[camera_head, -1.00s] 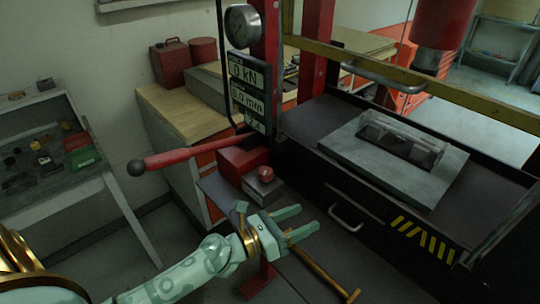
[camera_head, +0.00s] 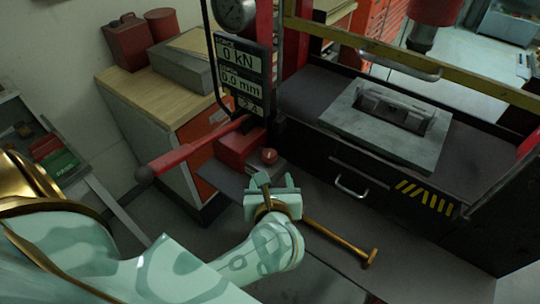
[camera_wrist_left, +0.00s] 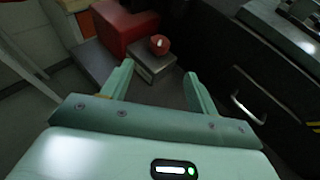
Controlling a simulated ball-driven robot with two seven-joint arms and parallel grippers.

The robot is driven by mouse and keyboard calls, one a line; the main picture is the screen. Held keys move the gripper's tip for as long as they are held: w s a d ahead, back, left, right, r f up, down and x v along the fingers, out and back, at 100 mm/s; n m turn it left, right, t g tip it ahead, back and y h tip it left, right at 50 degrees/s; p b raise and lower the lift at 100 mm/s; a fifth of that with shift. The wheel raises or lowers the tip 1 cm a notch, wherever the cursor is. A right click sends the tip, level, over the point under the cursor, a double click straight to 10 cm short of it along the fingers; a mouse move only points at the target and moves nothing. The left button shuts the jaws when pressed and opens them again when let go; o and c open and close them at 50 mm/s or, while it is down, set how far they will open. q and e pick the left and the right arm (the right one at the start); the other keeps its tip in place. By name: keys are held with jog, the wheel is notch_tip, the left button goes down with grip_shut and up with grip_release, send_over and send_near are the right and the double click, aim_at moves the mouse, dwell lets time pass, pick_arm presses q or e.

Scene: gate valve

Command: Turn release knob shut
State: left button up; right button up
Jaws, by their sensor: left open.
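The release knob (camera_head: 269,155) is a small red knob on a grey block beside a red pump body (camera_head: 238,148). In the left wrist view the knob (camera_wrist_left: 159,44) shows ahead of the fingers, on top of the grey block (camera_wrist_left: 151,63), with a light mark on its top. My left gripper (camera_head: 272,182) is just in front of the block, fingers apart and empty, pointing at the knob. In the left wrist view the gripper (camera_wrist_left: 158,78) has the block between its fingertips in the picture, with the knob beyond them. My right gripper is not in view.
A red pump lever (camera_head: 190,151) with a dark ball end sticks out left above the pump. The press bed (camera_head: 300,97) and a drawer handle (camera_head: 351,188) are to the right. A brass rod (camera_head: 335,238) lies at the lower right. A display (camera_head: 240,75) stands behind.

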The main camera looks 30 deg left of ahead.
aim_at(269, 157)
pick_arm(q)
jog(key=x, duration=1.2)
jog(key=shift+w+a+f, duration=0.15)
jog(key=shift+w+a, duration=0.1)
jog(key=shift+a, duration=0.05)
jog(key=shift+w, duration=0.1)
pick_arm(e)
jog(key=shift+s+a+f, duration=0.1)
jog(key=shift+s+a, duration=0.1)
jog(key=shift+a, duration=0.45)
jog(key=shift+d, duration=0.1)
pick_arm(q)
jog(key=c, duration=1)
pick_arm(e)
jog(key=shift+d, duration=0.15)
